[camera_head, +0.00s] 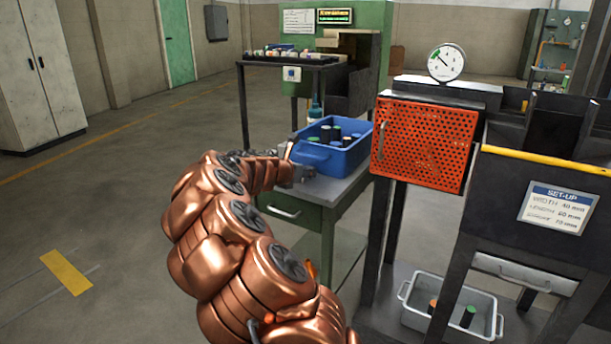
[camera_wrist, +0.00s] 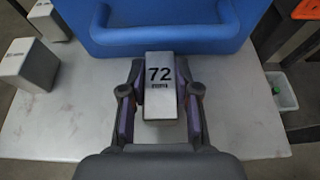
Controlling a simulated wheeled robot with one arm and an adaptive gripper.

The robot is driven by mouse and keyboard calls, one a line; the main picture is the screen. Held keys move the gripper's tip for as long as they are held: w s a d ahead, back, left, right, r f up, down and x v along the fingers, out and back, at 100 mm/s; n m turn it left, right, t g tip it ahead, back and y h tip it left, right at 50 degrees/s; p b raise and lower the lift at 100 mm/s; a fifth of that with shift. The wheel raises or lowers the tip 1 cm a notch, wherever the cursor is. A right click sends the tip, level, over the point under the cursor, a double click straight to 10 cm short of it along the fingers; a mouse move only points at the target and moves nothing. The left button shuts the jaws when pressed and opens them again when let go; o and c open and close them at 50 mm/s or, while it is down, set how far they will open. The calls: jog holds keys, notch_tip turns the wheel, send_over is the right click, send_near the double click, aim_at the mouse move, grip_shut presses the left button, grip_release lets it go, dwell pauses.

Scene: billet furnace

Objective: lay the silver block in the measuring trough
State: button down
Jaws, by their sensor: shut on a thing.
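The silver block (camera_wrist: 160,82) is a small bright metal block marked "72" on its face. My gripper (camera_wrist: 160,112) is shut on it, one finger on each side, in the wrist view. The block is in front of the blue bin over the grey bench top (camera_wrist: 85,125); I cannot tell if it touches the top. In the head view my gripper (camera_head: 292,165) is at the near left edge of the bench, and its fingers and the block are largely hidden or too small to make out. I cannot pick out the measuring trough for certain in either view.
A blue bin (camera_head: 322,160) with dark cylinders stands on the bench. Two more grey blocks (camera_wrist: 28,64) (camera_wrist: 47,20) stand to the left in the wrist view. An orange perforated guard (camera_head: 424,145) and a dial gauge (camera_head: 446,62) are at right. A grey bin (camera_head: 480,333) sits low. Floor at left is clear.

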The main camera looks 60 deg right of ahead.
dwell(0.4)
jog(key=shift+r+p, duration=0.3)
jog(key=shift+r, duration=0.25)
jog(key=a+p, duration=0.2)
jog(key=a, duration=1.6)
jog(key=shift+s+r, duration=0.25)
jog(key=shift+s, duration=0.15)
jog(key=shift+w, duration=0.1)
